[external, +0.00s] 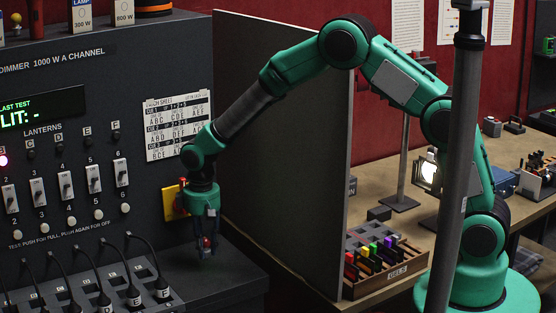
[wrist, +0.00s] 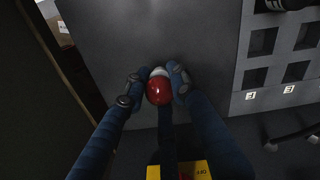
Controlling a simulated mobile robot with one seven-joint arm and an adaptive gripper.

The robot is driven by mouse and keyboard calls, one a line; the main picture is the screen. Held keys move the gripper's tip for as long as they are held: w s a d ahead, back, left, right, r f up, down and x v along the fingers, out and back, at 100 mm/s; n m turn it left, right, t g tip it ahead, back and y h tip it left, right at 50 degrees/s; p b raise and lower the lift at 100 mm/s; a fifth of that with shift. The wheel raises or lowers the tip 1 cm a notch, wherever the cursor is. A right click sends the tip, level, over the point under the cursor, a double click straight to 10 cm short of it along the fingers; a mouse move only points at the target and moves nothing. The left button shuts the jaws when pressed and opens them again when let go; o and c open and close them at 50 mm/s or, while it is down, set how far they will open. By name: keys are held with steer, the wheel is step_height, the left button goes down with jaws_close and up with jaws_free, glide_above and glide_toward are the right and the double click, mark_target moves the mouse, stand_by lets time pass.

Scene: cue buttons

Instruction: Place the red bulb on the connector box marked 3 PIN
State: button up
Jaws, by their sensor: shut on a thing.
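The red bulb (wrist: 159,90) has a white part at its far end and sits between the two blue fingers of my gripper (wrist: 157,84) in the wrist view. In the external view my gripper (external: 206,246) points down, shut on the bulb (external: 206,243), low over the dark ledge in front of the dimmer panel. The fingers partly cover the bulb there. I cannot make out a box marked 3 PIN in either view.
The dimmer panel (external: 60,95) with sliders and plugged cables (external: 132,297) stands to the left. A tall grey partition (external: 285,150) stands right of my gripper. A yellow switch box (external: 174,203) is close by. The dark ledge (external: 235,275) below has bare room.

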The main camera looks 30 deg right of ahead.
mark_target(206, 256)
steer(key=shift+f, duration=1.75)
steer(key=shift+f, duration=0.15)
steer(key=o, duration=1)
step_height(206, 256, up, 12)
steer(key=shift+r, duration=0.15)
steer(key=shift+o, duration=0.8)
